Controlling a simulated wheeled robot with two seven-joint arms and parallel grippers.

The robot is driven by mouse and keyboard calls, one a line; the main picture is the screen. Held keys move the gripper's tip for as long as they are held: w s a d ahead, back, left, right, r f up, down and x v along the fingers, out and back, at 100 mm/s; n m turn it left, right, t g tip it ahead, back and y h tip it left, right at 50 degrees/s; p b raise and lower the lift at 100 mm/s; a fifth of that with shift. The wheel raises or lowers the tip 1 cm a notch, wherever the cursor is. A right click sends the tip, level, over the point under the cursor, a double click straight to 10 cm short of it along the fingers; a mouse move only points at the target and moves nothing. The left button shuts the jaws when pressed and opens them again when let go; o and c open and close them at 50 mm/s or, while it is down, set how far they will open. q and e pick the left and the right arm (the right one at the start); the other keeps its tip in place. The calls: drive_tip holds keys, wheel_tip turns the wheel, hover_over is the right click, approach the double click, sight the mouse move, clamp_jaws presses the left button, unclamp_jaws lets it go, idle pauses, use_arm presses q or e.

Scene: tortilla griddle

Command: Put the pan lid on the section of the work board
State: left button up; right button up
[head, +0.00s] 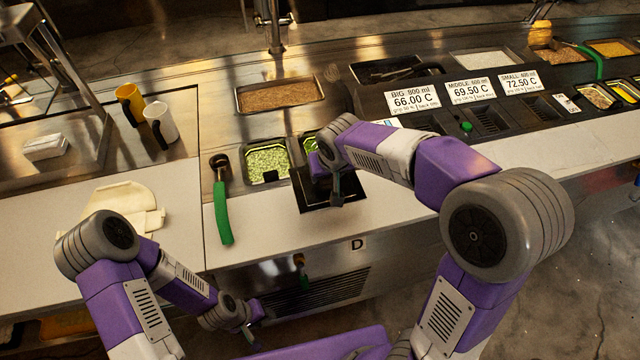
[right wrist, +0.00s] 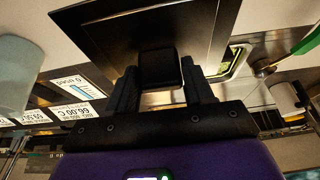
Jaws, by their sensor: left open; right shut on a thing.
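The pan lid (head: 314,198) is a dark square plate with a block handle (right wrist: 160,68). My right gripper (head: 337,198) is shut on that handle, and the lid fills the top of the right wrist view (right wrist: 222,28). In the head view the lid overlaps the white work board (head: 270,235) and the edge of the food wells; whether it touches the board I cannot tell. My left gripper (head: 252,324) is open and empty, low in front of the counter. My right arm hides part of the board.
A green-handled ladle (head: 222,205) lies on the board left of the lid. A well of chopped greens (head: 268,162) is just behind it.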

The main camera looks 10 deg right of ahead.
sight(327, 187)
drive_tip(key=f, duration=0.1)
drive_tip(key=f+b, duration=0.1)
drive_tip(key=f, duration=0.3)
drive_tip(key=shift+s+f, duration=0.1)
drive_tip(key=shift+s, duration=0.2)
wheel_tip(327, 187, down, 4)
drive_tip(key=shift+f+b, duration=0.2)
drive_tip(key=shift+b, duration=0.5)
drive_tip(key=shift+w, duration=0.1)
drive_tip(key=shift+f, duration=0.1)
drive_tip(key=o, duration=1.1)
